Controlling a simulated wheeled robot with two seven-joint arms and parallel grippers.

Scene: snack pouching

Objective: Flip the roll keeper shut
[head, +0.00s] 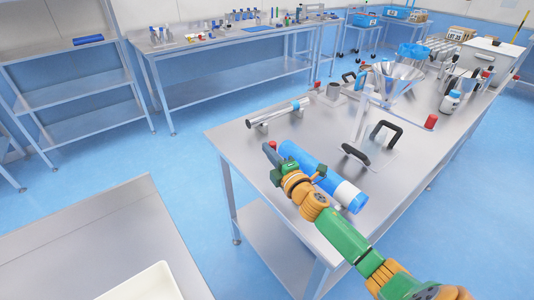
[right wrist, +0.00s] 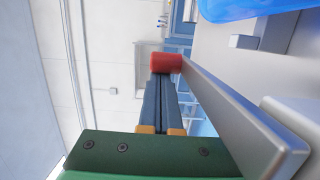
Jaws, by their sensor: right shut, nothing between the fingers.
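A blue roll (head: 308,163) with a white band near its near end lies at the left edge of the steel bench. In the right wrist view the keeper shows as a flat metal bar (right wrist: 235,105) with a red knob (right wrist: 166,62) at its far end. My right gripper (head: 269,152) is at the far end of the roll, by the bench's left edge. Its fingers are shut and empty, and their tips (right wrist: 164,78) are at the red knob; I cannot tell if they touch. The gripper and arm hide part of the roll. My left gripper is not in view.
A silver roller (head: 278,112) lies behind the roll on the bench (head: 235,137). Black-handled parts (head: 356,154) and a metal funnel (head: 390,84) stand to the right. A white tray (head: 150,285) is on the near-left table. Blue floor lies between the tables.

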